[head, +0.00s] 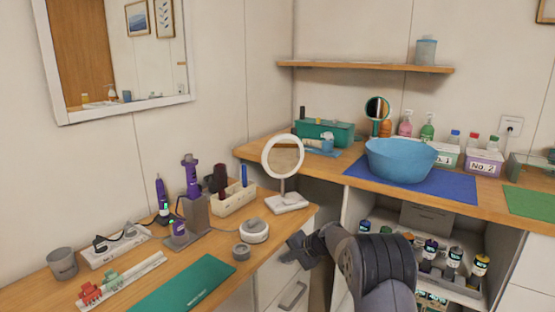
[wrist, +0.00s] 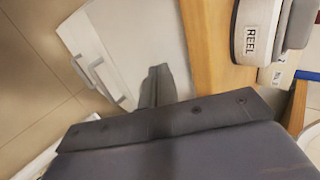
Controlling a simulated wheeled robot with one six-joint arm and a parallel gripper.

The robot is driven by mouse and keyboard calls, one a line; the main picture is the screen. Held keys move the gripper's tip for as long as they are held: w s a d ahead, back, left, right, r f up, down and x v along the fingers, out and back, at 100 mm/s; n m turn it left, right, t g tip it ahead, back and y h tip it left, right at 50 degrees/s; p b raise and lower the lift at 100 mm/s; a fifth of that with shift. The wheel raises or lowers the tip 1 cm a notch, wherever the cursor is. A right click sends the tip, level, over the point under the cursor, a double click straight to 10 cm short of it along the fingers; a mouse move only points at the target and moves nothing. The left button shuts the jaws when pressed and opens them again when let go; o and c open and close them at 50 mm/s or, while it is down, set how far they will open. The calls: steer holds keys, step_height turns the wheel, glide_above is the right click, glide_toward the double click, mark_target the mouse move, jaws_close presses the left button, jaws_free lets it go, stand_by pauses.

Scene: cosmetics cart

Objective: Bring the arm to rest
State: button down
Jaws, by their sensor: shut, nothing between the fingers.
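My arm reaches in from the bottom right of the head view, and my gripper (head: 294,245) is beside the front edge of the left wooden counter (head: 210,280). In the wrist view my gripper (wrist: 158,72) has its dark fingers together and empty. A white drawer front with a handle (wrist: 103,80) lies beyond the fingers there. The fingers appear apart from the counter items.
A round white device (head: 253,231) and a grey puck (head: 241,252) sit near the counter edge. A round mirror (head: 283,157) stands behind. A blue basin (head: 400,160) rests on the back counter. Open shelves with bottles (head: 453,262) are to the right.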

steer(key=shift+w+a, duration=0.35)
steer(key=shift+a, duration=0.3)
